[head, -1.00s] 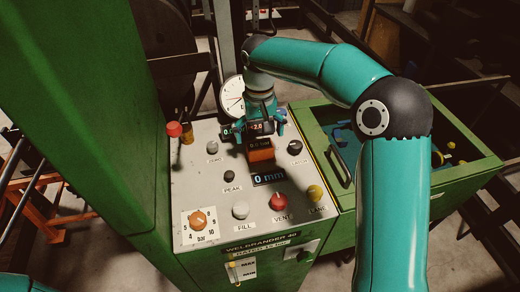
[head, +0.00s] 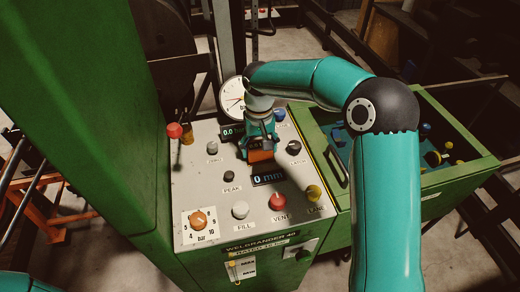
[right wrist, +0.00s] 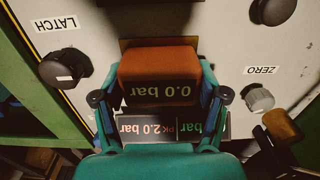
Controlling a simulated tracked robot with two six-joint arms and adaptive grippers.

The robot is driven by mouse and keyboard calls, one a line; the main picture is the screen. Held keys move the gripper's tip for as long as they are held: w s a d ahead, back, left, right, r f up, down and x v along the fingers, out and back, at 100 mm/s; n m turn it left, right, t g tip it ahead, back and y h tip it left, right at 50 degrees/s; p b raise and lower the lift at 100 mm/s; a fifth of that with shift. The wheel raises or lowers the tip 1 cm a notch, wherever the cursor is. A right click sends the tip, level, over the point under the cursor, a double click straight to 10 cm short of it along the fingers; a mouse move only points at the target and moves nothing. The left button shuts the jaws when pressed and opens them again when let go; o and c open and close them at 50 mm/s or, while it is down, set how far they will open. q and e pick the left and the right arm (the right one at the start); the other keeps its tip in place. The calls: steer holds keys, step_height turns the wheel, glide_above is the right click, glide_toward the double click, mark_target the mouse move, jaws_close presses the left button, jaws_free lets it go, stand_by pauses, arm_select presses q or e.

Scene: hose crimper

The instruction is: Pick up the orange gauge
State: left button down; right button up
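The orange gauge (head: 261,156) is a small block on the sloping control panel (head: 200,185), behind the "0 mm" display. In the right wrist view the gauge (right wrist: 158,62) shows its orange top and a dark face reading 0.0 bar. My right gripper (head: 260,148) is down over it, with one finger along each side. In the right wrist view the fingers (right wrist: 160,80) look pressed against its sides, with no clear gap. The gauge still sits at the panel. My left gripper is out of view; only a piece of my left arm shows at the bottom left corner.
Around the gauge stand the latch knob (head: 294,147), zero knob (head: 212,148), peak knob (head: 228,176), red vent knob (head: 278,201) and yellow knob (head: 314,193). A round dial (head: 232,96) stands behind. A green bin (head: 470,170) lies right.

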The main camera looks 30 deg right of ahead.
steer(key=c, duration=0.8)
steer(key=shift+r, duration=0.1)
